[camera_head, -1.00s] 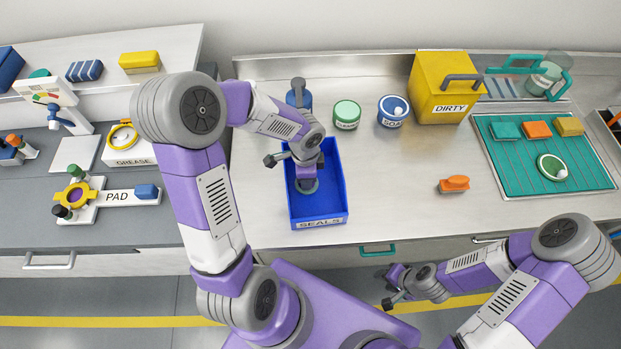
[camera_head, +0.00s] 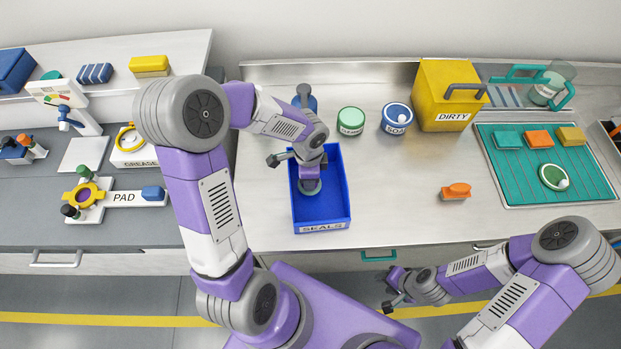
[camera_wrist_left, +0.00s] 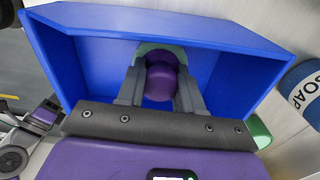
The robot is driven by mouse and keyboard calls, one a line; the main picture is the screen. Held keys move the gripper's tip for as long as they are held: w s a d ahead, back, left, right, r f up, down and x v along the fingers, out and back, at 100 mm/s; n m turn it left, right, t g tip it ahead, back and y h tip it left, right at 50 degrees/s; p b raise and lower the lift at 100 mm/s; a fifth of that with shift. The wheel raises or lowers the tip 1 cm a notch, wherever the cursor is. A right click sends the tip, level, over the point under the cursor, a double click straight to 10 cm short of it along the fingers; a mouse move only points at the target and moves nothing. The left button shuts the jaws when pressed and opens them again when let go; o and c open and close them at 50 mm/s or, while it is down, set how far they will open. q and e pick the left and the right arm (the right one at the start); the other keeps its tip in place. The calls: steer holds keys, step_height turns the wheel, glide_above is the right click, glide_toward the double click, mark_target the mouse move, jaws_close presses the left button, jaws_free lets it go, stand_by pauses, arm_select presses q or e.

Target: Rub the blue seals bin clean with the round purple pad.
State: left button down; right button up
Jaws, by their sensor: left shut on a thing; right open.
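The blue seals bin (camera_head: 342,190) stands on the steel counter, with its SEALS label on the front wall. My left gripper (camera_head: 310,182) reaches down into the bin. In the left wrist view it is shut on the purple knob of the round pad (camera_wrist_left: 161,80), and a pale green rim shows behind the knob. The pad is low inside the bin; I cannot tell whether it touches the floor of the bin. The bin's blue walls (camera_wrist_left: 240,80) surround the fingers. My right gripper (camera_head: 392,292) is open and empty, in front of the counter.
A blue bottle (camera_head: 305,100), green-lidded jar (camera_head: 351,121), soap tub (camera_head: 396,118) and yellow DIRTY box (camera_head: 446,95) stand behind and right. An orange-handled brush (camera_head: 456,191) lies right. A teal mat (camera_head: 520,185) holds several items. Counter between bin and brush is clear.

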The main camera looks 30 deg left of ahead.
arm_select(q)
steer(key=shift+r+p, duration=2.35)
steer(key=shift+r, duration=0.6)
